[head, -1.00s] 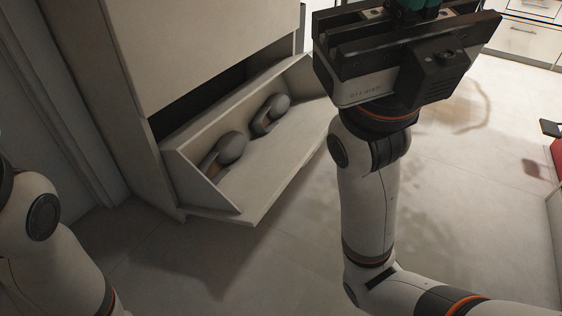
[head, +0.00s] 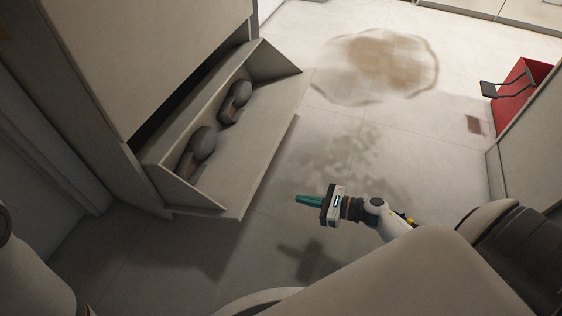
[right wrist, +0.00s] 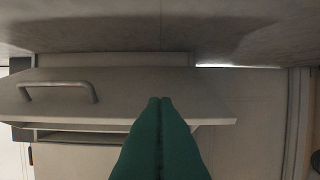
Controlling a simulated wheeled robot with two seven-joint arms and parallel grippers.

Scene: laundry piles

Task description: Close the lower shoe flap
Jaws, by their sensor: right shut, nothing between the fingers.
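The lower shoe flap (head: 262,137) of the pale cabinet is tilted open toward the floor. Two dark shoes, one nearer (head: 198,150) and one farther (head: 235,102), rest inside it. My right gripper (head: 297,199) is shut and empty, low over the floor to the right of the flap. Its teal fingers point left toward the flap, with a gap between in the head view. In the right wrist view, the shut fingertips (right wrist: 160,99) overlap the flap's outer face (right wrist: 205,98), which carries a bar handle (right wrist: 57,86). Contact cannot be told there. My left gripper is out of view.
The upper cabinet front (head: 150,50) stands closed above the flap. The floor to the right is open, with a brownish round patch (head: 385,62) farther back. A red bin-like object (head: 520,97) stands at the far right beside a pale panel.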

